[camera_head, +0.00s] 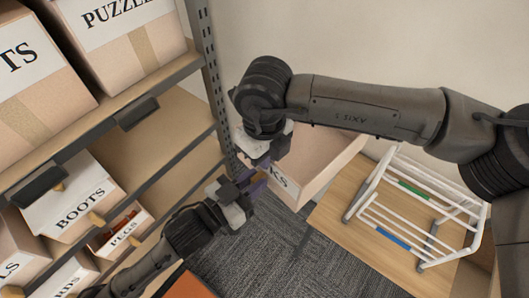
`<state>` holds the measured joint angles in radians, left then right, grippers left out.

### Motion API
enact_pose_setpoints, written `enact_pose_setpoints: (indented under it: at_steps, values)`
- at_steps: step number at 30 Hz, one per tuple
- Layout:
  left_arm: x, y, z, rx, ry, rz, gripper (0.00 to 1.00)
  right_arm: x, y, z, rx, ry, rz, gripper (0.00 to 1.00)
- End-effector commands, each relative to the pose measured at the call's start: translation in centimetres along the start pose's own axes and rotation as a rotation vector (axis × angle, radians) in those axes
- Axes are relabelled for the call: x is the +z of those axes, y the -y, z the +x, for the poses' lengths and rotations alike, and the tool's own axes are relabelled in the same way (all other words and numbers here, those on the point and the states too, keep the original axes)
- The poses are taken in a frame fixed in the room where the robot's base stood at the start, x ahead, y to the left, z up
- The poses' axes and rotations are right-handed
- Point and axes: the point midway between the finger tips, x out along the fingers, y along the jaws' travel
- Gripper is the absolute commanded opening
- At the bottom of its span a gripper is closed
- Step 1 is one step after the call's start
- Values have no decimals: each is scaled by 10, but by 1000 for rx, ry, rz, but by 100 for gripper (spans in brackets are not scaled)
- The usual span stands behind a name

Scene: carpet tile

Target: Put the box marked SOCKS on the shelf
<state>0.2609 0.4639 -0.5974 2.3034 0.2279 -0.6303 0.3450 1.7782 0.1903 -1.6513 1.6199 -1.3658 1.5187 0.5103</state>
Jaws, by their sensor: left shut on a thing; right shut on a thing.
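A light cardboard box (322,160) stands right of the shelf post; only the letters "KS" show on its label, the rest being hidden behind my grippers. My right gripper (262,166) comes down over its left end and is shut on it. My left gripper (246,190) reaches up from below and is shut at the same end, by a small purple piece. I cannot tell whether the box rests on anything. The shelf (165,135) is a rack with dark metal edges at the left; its middle board has a bare stretch near the post.
Boxes marked PUZZLE (125,45), TS (35,75), BOOTS (75,200) and PEGS (122,230) fill other parts of the rack. A white wire rack (425,205) stands on a wooden table (335,225) at right. Grey carpet (270,250) lies between.

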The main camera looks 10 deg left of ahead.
Motion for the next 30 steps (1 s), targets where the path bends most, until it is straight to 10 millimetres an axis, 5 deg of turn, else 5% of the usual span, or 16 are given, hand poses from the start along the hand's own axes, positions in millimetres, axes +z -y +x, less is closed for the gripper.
enact_pose_setpoints:
  at_steps: [5, 6, 15, 23, 30]
  values:
    - [-1, 0, 0, 1, -2, 0, 0, 0, 1, 0, -2, 0, 0, 0]
    - [-1, 0, 0, 1, -2, 0, 22, 0, 1, -1, -2, 1, 0, 0]
    - [0, 0, 0, 0, -1, 0, 51, 0, 1, -1, -2, 1, 0, 0]
    - [0, 0, -2, 0, 0, 0, 51, 0, 1, -1, -1, 1, 0, 0]
    - [1, 0, -30, 0, 2, 0, 51, 0, 1, 0, -1, 1, 0, 0]
